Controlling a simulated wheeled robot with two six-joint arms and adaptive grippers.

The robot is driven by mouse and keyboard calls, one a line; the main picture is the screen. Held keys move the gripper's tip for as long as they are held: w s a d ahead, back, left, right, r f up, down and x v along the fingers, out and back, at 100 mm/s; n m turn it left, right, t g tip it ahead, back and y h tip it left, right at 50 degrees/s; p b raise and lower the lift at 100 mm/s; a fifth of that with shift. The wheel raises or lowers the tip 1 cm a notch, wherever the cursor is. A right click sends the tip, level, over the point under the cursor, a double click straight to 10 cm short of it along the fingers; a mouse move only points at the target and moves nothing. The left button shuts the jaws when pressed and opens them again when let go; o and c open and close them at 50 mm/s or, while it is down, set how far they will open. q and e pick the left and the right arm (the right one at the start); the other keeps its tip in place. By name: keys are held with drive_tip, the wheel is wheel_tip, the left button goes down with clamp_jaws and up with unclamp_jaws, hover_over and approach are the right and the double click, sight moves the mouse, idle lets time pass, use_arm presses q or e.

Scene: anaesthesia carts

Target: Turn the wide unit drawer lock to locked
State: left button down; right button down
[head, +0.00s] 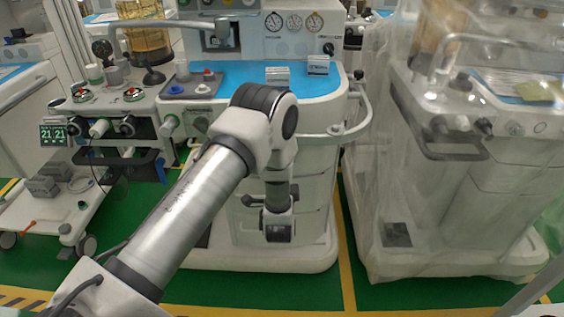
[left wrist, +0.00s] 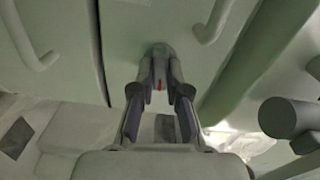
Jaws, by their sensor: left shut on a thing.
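The wide unit stands in the middle of the head view as a white cart (head: 315,200) with a blue top; my left arm reaches down in front of its drawers. In the left wrist view, the drawer lock (left wrist: 160,50) is a small grey knob on the pale drawer front, with a red mark on its near end. My left gripper (left wrist: 160,82) is shut on it, one finger on each side. In the head view my arm and wrist hide the lock and the fingertips. My right gripper is not in view.
Curved drawer handles (left wrist: 35,52) flank the lock in the left wrist view. A rail handle (head: 362,110) sticks out at the cart's right. A plastic-covered cart (head: 450,210) stands close on the right, and a smaller trolley (head: 60,195) on the left. Green floor shows between them.

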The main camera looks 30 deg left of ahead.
use_arm(q)
drive_tip(key=shift+m+p, duration=0.5)
drive_tip(key=shift+m, duration=0.3)
drive_tip(key=c, duration=1.2)
unclamp_jaws()
drive_tip(key=shift+f, duration=0.1)
drive_tip(key=shift+o, duration=0.2)
drive_tip(key=v, duration=1.2)
drive_tip(key=shift+f, duration=0.1)
